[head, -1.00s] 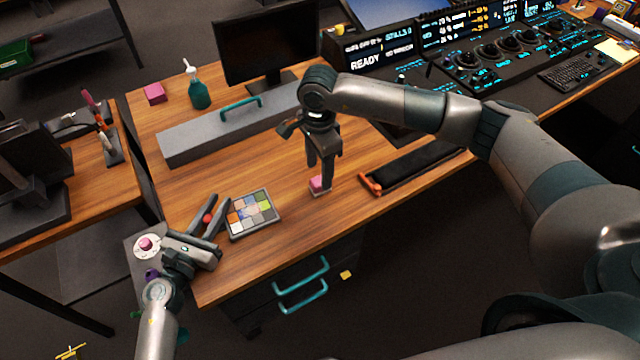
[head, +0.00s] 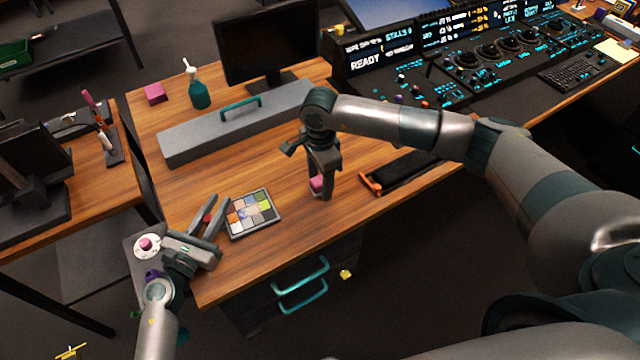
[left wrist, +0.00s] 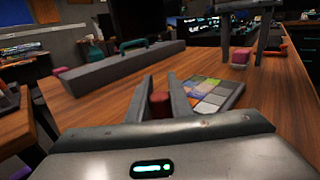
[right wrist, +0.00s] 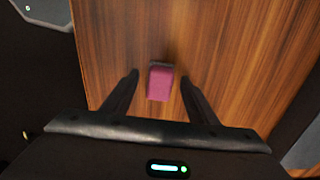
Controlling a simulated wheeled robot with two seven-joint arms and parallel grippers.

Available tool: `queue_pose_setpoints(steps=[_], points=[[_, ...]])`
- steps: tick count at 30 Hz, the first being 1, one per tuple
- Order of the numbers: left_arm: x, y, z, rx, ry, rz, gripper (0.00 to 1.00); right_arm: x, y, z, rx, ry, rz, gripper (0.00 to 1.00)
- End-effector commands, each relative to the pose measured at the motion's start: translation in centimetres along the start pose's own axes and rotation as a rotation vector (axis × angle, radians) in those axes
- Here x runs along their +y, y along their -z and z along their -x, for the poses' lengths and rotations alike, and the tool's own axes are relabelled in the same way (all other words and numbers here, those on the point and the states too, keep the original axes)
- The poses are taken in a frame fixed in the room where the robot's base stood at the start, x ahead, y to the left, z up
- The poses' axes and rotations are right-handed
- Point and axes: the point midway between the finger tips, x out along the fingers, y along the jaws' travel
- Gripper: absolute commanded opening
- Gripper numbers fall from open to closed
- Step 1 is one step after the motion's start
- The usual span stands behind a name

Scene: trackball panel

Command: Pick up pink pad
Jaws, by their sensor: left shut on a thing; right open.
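The pink pad (head: 316,182) is a small pink block near the middle of the wooden desk. In the right wrist view the pad (right wrist: 160,84) lies between the two fingers, with a gap on both sides. My right gripper (head: 321,191) is open and points down at the pad; its fingers partly hide the pad in the head view. My left gripper (head: 214,212) is at the desk's left front corner. It is shut on a small red object (left wrist: 160,104), seen between its fingers in the left wrist view.
A colour chart (head: 251,214) lies between my grippers. A black tray with an orange end (head: 400,172) is right of the pad. A long grey box (head: 235,125), a green bottle (head: 199,92) and another pink block (head: 154,93) stand behind. A console (head: 480,60) is at the back right.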

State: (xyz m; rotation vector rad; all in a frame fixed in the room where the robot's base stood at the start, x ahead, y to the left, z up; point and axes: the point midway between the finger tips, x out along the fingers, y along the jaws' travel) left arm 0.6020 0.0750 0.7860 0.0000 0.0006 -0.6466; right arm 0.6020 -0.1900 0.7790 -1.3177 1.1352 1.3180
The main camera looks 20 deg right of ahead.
Motion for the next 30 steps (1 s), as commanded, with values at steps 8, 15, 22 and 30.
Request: queue_pose_setpoints(steps=[8, 15, 22, 30], points=[[0.0, -0.01, 0.0, 0.0, 0.0, 0.0, 0.0, 0.01, -0.01, 0.02, 0.0, 0.0, 0.0, 0.53], [0.0, -0.01, 0.0, 0.0, 0.0, 0.0, 0.0, 0.01, -0.01, 0.03, 0.0, 0.0, 0.0, 0.2], [0.0, -0.01, 0.0, 0.0, 0.0, 0.0, 0.0, 0.0, 0.0, 0.04, 0.0, 0.0, 0.0, 0.09], [0.0, -0.02, 0.0, 0.0, 0.0, 0.0, 0.0, -0.04, -0.01, 0.87, 0.0, 0.002, 0.001, 0.09]])
